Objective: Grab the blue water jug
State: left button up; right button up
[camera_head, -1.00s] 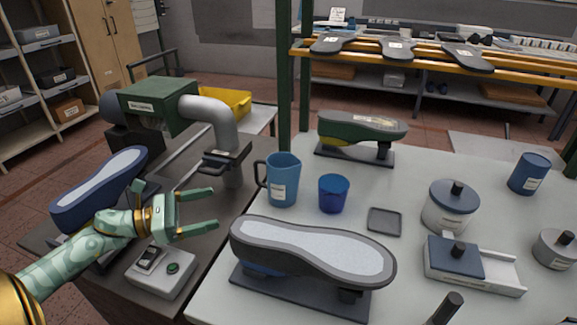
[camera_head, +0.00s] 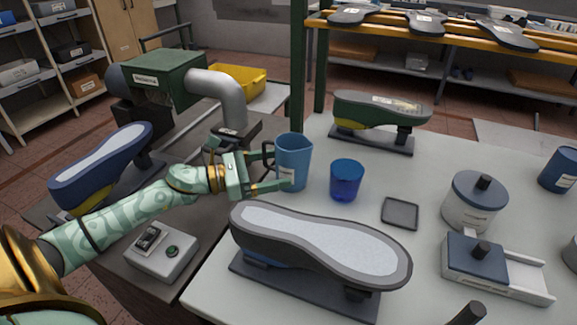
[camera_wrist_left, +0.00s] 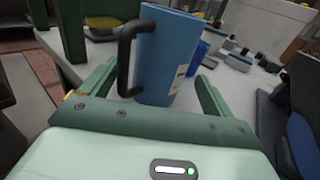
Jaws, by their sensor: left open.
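The blue water jug (camera_head: 294,160) stands upright on the light table, with its dark handle on the left side and a pale label low on its front. It also shows in the left wrist view (camera_wrist_left: 166,58), between the two fingers, its handle toward the left finger. My left gripper (camera_head: 278,172) is open at the jug's left side, fingers reaching toward it. Whether a finger touches the jug I cannot tell. Nothing is held. My right gripper is not in view.
A blue cup (camera_head: 346,181) stands just right of the jug. A large shoe last (camera_head: 320,245) lies in front, and a green shoe last (camera_head: 380,112) stands behind. A grey square tray (camera_head: 400,213) and lidded pots (camera_head: 474,205) are further right. A green post (camera_head: 298,65) rises behind the jug.

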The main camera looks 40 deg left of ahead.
aim_at(276, 168)
pick_arm(q)
jog(key=x, duration=0.4)
jog(key=shift+b, duration=0.3)
jog(key=shift+r, duration=0.1)
jog(key=shift+c, duration=0.3)
jog(key=c, duration=1.1)
